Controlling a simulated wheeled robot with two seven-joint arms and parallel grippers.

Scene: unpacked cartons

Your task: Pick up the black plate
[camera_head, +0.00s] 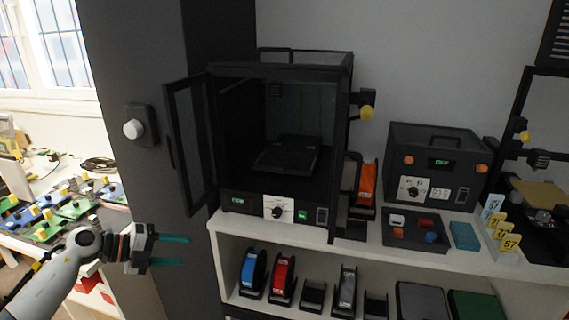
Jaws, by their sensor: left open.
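A flat black plate (287,154) lies inside a black box-shaped machine (278,208) on the shelf top. The plate looks slightly tilted on a dark support, and the machine's interior around it is dark. The machine's glass door (191,145) stands open to the left. My right gripper is out of view.
A control box (435,165), a tray of small parts (414,233) and yellow number tags (501,233) stand to the right on the white shelf (360,250). A dark pillar (140,60) and a table with boards (40,215) are left.

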